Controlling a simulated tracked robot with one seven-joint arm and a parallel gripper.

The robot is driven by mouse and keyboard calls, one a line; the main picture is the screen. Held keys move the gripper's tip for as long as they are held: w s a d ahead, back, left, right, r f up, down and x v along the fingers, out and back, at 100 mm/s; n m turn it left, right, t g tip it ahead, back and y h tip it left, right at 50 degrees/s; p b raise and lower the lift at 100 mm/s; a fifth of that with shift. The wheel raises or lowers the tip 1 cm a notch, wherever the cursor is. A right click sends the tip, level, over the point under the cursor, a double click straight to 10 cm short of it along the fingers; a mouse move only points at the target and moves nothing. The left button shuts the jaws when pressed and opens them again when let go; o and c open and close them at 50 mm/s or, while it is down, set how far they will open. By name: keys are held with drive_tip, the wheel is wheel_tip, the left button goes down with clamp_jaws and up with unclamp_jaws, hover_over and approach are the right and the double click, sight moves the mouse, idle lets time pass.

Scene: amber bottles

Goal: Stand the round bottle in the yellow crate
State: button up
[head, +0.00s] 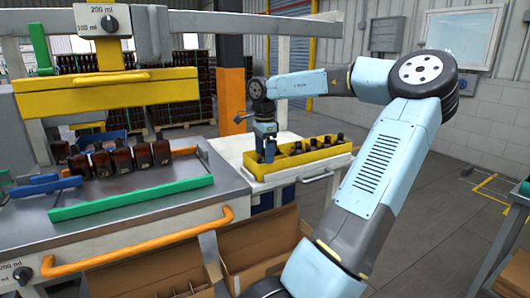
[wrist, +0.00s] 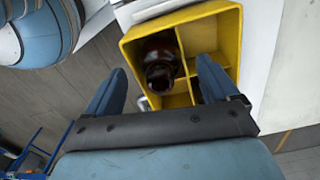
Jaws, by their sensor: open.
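The yellow crate (head: 298,168) stands on a white-topped table, with several dark bottle tops showing along it. My gripper (head: 267,158) points down at the crate's left end. In the wrist view the crate (wrist: 133,58) shows divided compartments. A dark amber bottle with a round body (wrist: 160,55) and dark cap stands in one compartment, close to upright. My gripper (wrist: 160,82) is open, its blue fingers apart on either side of the bottle and clear of it. Another compartment beside the bottle looks empty. The bottle is hidden behind my gripper in the head view.
Several amber bottles (head: 130,158) stand on a bench at the left, behind a green rail (head: 130,198). A yellow beam (head: 110,90) hangs over them. Open cardboard boxes (head: 255,250) lie below the table. Open floor lies to the right.

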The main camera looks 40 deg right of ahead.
wheel_tip(320, 180, up, 14)
drive_tip(key=shift+f, duration=0.2)
idle(0.4)
idle(0.5)
